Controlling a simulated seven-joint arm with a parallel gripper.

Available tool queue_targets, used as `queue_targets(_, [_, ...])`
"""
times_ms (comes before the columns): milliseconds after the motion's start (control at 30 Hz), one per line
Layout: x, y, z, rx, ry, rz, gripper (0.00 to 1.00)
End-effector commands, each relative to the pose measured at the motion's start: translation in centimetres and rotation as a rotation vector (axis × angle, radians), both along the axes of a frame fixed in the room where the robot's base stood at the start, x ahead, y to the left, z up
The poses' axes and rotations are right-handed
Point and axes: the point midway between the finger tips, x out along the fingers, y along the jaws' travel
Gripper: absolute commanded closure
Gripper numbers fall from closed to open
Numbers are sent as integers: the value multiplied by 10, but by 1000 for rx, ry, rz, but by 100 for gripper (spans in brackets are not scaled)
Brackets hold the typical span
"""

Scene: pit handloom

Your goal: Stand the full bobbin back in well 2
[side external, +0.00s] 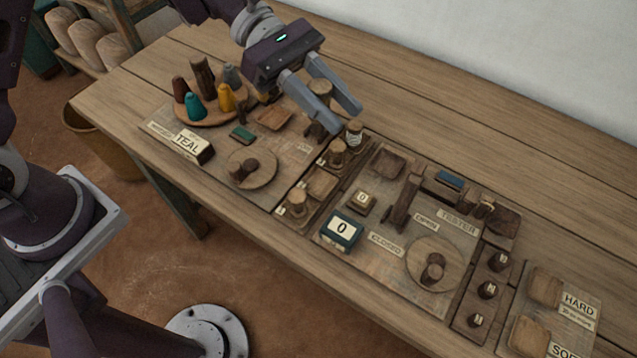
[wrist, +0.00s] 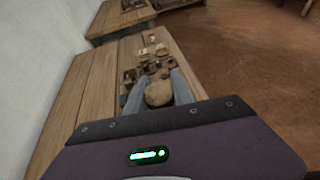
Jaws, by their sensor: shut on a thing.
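My gripper (side external: 340,115) is above the back end of the well rack, shut on a tan wound bobbin (side external: 319,88). In the wrist view the bobbin (wrist: 158,94) sits between the two fingers (wrist: 156,86); the fingers partly hide it in the side view. The dark rack has a row of wells with small number tags, too small to read surely. The middle well (side external: 321,184) looks empty. A tan bobbin (side external: 296,202) stands in the front well and another (side external: 338,153) in the back well.
A small labelled piece (side external: 354,136) stands close by the rack's back end. Coloured cones stand on a round tray (side external: 188,117) at left. The tester board (side external: 462,235), a blue counter box (side external: 341,231) and dark pegs (side external: 488,289) lie right. The table behind is clear.

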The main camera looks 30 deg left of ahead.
Motion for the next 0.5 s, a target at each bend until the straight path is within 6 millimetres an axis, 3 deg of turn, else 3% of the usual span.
queue_targets(200, [-1, 0, -52, 1, 5, -2, 100])
queue_targets(500, [-1, 0, -114, 1, 4, -5, 100])
